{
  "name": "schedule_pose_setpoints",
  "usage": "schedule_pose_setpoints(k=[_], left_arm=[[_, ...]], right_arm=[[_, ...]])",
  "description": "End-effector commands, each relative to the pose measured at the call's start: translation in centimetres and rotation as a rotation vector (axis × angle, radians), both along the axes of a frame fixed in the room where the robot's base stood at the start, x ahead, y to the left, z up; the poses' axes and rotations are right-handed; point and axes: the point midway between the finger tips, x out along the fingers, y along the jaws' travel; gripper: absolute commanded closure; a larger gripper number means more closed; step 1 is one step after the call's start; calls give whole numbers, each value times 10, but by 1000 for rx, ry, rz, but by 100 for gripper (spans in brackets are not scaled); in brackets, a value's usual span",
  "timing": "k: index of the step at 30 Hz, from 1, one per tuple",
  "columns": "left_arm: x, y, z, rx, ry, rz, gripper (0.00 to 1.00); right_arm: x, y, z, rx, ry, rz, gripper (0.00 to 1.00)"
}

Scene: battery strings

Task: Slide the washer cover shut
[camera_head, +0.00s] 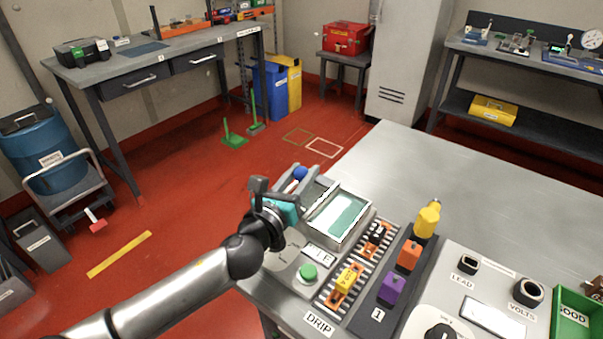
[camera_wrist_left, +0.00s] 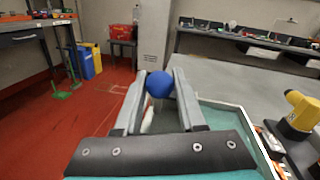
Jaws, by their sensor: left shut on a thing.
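The washer (camera_head: 369,209) is an open-topped metal box with a pale teal inside, near the left edge of the bench. Its inside is in plain sight, so the cover is not over that part. A blue ball knob (camera_head: 300,173) stands at its far left side. My left gripper (camera_head: 299,176) is at this knob. In the left wrist view the knob (camera_wrist_left: 160,84) sits between the tips of my two grey fingers (camera_wrist_left: 159,86), which are shut on it. The cover's own panel is mostly hidden by my gripper. My right gripper is not in view.
A green button (camera_head: 308,272) is in front of the washer. A drip rack (camera_head: 330,298) with a yellow battery (camera_head: 347,280) is to its right, then purple (camera_head: 392,289) and orange (camera_head: 408,254) blocks and a yellow upright piece (camera_head: 427,218). The bench behind is clear.

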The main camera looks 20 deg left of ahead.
Motion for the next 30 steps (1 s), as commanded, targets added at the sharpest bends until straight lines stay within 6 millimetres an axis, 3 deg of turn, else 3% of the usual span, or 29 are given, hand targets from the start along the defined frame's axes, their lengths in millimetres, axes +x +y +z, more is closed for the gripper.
schedule_pose_setpoints(k=[17,24,30], left_arm=[[-2,-4,0,-1,2,0,100],[-18,-49,0,-4,5,-4,100],[-27,-75,0,-2,3,-3,100]], right_arm=[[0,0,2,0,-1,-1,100],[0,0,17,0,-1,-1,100],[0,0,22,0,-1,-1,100]])
